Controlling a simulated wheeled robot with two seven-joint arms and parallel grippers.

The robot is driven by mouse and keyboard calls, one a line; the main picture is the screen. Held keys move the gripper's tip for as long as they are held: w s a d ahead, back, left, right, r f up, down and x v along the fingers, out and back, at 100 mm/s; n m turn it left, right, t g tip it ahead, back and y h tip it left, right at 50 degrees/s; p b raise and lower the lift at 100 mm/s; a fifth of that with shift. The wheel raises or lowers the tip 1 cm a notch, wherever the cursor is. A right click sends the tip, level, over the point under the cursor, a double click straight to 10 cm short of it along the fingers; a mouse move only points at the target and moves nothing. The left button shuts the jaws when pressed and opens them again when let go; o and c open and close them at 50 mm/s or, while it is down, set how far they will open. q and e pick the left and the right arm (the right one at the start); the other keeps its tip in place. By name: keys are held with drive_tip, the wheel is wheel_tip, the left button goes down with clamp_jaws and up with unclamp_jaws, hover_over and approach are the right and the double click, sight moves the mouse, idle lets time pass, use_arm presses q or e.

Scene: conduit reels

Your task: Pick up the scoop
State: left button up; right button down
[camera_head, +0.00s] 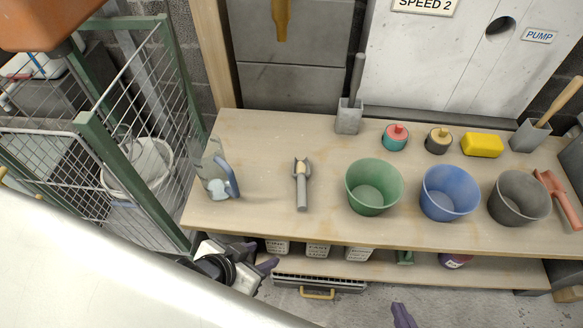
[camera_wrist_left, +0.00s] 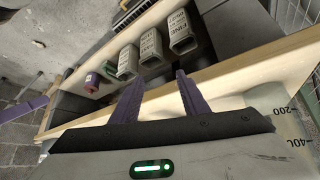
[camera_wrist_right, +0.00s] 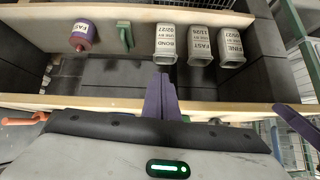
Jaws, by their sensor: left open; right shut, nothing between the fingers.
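An orange-red scoop-like tool (camera_head: 557,198) lies at the right end of the bench, beside the dark grey bucket, handle toward the front edge. A grey-handled tool (camera_head: 302,184) lies alone left of the green bucket; I cannot tell from its shape whether it is a scoop. My left gripper (camera_head: 258,256) is open and empty in front of the bench's front left edge; its spread fingers show in the left wrist view (camera_wrist_left: 160,80). My right gripper (camera_head: 403,315) is shut and empty, in front of the bench and low in the head view; it also shows in the right wrist view (camera_wrist_right: 161,92).
Green (camera_head: 374,187), blue (camera_head: 450,193) and dark grey (camera_head: 519,198) buckets stand along the right half. Labelled containers (camera_wrist_right: 166,43) sit on the lower shelf. A wire cage (camera_head: 130,150) stands left.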

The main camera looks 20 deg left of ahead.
use_arm(q)
drive_tip(key=w+d+r+m+g+h+b, duration=0.2)
drive_tip(key=w+d+r+m+g+b, duration=0.15)
drive_tip(key=d+r+m, duration=0.6)
drive_tip(key=m+g+y, duration=0.2)
drive_tip(key=m+g, duration=0.1)
drive_tip(key=m, duration=1.6)
approach(302, 200)
drive_tip(key=f, duration=0.6)
drive_tip(key=shift+w+d+f+b, duration=0.15)
drive_tip(key=shift+w+d+b, duration=0.15)
drive_tip(key=shift+w+d, duration=0.1)
drive_tip(key=f, duration=0.2)
drive_tip(key=d+f+b, duration=0.1)
drive_tip(key=f, duration=0.1)
drive_tip(key=shift+s+f, duration=0.15)
drive_tip(key=shift+f, duration=0.25)
use_arm(e)
drive_tip(key=f, duration=0.4)
drive_tip(key=shift+s+a+f, duration=0.1)
drive_tip(key=shift+s, duration=0.25)
use_arm(q)
clamp_jaws()
use_arm(e)
drive_tip(key=shift+w, duration=0.2)
